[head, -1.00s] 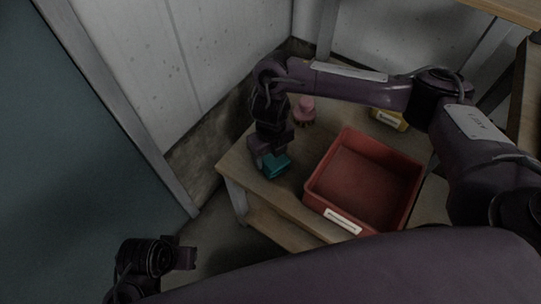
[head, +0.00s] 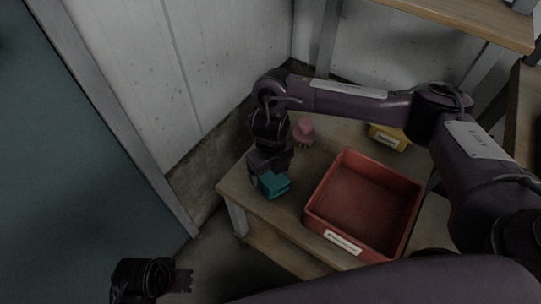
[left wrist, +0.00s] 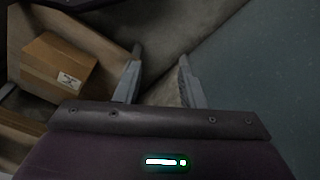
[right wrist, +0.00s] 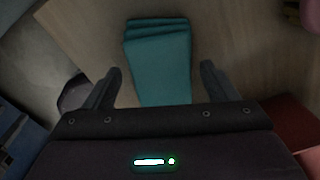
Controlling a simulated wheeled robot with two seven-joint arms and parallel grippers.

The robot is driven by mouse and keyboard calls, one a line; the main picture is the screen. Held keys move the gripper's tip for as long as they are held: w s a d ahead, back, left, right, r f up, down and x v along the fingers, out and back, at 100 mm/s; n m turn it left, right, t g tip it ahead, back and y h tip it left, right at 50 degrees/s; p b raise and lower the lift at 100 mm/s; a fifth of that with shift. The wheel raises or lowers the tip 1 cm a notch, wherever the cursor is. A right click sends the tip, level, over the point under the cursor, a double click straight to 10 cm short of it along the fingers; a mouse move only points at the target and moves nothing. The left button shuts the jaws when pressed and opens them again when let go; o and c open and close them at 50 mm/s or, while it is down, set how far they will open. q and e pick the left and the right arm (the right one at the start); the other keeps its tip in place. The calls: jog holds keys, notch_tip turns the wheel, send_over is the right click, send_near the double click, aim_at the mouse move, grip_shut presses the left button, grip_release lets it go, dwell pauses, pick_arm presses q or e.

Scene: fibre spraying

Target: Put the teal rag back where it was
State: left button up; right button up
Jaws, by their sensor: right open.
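The teal rag (head: 274,184) lies folded on the wooden table's left part, left of the red bin. In the right wrist view the rag (right wrist: 160,62) extends from the table down between my open fingers. My right gripper (right wrist: 160,82) is open around the rag's near end, with a gap on each side. In the head view my right gripper (head: 268,174) is right at the rag, pointing down. My left gripper (left wrist: 158,72) is open and empty, away from the table, above the floor.
The red bin (head: 341,239) with a white label stands empty on the table (head: 240,186). A pink object (head: 303,131) and a yellow container (head: 390,136) stand behind it. A cardboard box (left wrist: 58,66) shows in the left wrist view. A wall is close on the left.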

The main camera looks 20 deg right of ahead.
aim_at(270, 175)
notch_tip(270, 175, up, 4)
jog(key=shift+r+p, duration=0.25)
jog(key=shift+p, duration=0.55)
pick_arm(q)
notch_tip(270, 175, down, 11)
jog(key=a+p, duration=0.2)
jog(key=shift+n, duration=0.3)
pick_arm(e)
notch_tip(270, 175, up, 6)
